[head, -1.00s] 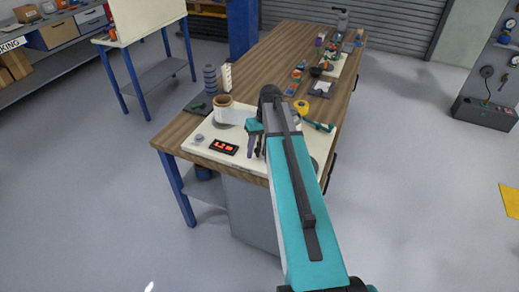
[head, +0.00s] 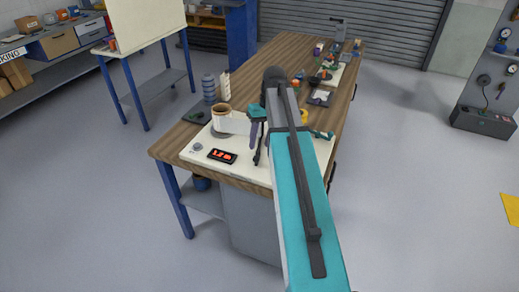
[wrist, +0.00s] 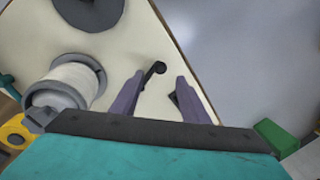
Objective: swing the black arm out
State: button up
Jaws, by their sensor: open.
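The black arm (wrist: 152,76) is a short dark bar with a round end, low over the cream board (wrist: 130,45) in the wrist view. My gripper (wrist: 160,86) is open, with its two purple-grey fingers on either side of the black arm. The round end shows in the gap, nearer the left finger; I cannot tell whether either finger touches it. In the head view my gripper (head: 257,150) hangs over the near end of the cream board (head: 200,158), and the black arm cannot be made out clearly there.
A white roller (wrist: 72,85) stands left of my gripper, with a dark disc (wrist: 90,10) beyond it. A yellow tape roll (wrist: 14,132) is at the left edge. In the head view a film roll (head: 221,117) and a red-lit display (head: 222,156) sit on the board.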

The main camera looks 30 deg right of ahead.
jog(key=shift+d+r+b, duration=0.25)
jog(key=shift+r, duration=1)
jog(key=shift+d+r+b, duration=0.2)
jog(key=shift+d+r, duration=0.05)
jog(key=shift+r, duration=0.95)
jog(key=shift+f, duration=0.1)
